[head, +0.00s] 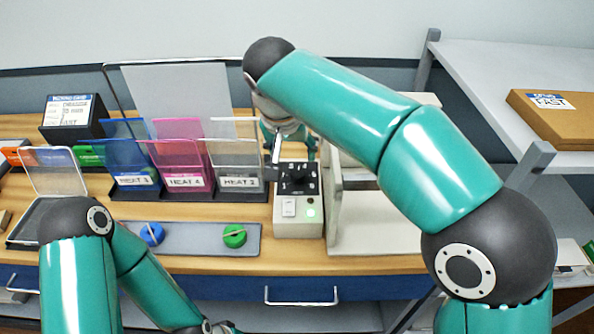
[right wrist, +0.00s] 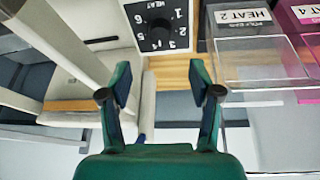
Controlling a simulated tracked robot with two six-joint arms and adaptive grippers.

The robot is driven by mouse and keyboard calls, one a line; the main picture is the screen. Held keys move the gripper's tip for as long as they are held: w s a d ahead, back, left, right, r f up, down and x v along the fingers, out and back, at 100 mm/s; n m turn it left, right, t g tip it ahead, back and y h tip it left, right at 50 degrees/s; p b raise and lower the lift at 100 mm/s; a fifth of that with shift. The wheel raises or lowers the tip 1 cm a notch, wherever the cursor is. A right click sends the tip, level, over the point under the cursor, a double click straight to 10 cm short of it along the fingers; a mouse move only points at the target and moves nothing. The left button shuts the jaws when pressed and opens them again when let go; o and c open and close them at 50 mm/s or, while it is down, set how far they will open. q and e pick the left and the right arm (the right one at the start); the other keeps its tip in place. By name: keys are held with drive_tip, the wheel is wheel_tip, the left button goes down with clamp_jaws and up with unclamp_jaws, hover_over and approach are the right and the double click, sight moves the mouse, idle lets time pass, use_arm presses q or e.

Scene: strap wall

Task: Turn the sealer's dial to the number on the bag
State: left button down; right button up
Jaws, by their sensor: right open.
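The sealer (head: 298,222) is a pale box with a black dial plate, a white switch and a lit green lamp. Its round black dial (right wrist: 156,37) shows from above in the right wrist view, with numbers around it and the word HEAT. The pointer's setting is too small to read. My right gripper (right wrist: 160,82) is open and empty, its fingers apart and clear of the dial. In the head view it (head: 293,156) is just behind the dial, partly hidden by my arm. Coloured clear bags stand in bins: blue HEAT 3 (head: 126,150), pink HEAT 4 (head: 178,152), clear HEAT 2 (head: 237,153).
A grey tray (head: 193,246) with blue and green round pieces lies in front of the bins. A packing card (head: 70,110) stands at the back left. A pale upright panel (head: 335,195) stands right of the sealer. A brown box (head: 545,125) lies on the right shelf.

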sight(298, 172)
drive_tip(key=x, duration=1)
drive_tip(key=shift+f, duration=0.1)
drive_tip(key=c, duration=1.1)
drive_tip(key=shift+c, duration=0.2)
drive_tip(key=shift+n, duration=0.4)
drive_tip(key=n, duration=0.2)
drive_tip(key=shift+n+y, duration=0.3)
drive_tip(key=shift+y, duration=0.1)
drive_tip(key=shift+d+n+y, duration=0.1)
drive_tip(key=shift+n+y, duration=0.3)
drive_tip(key=shift+n, duration=1)
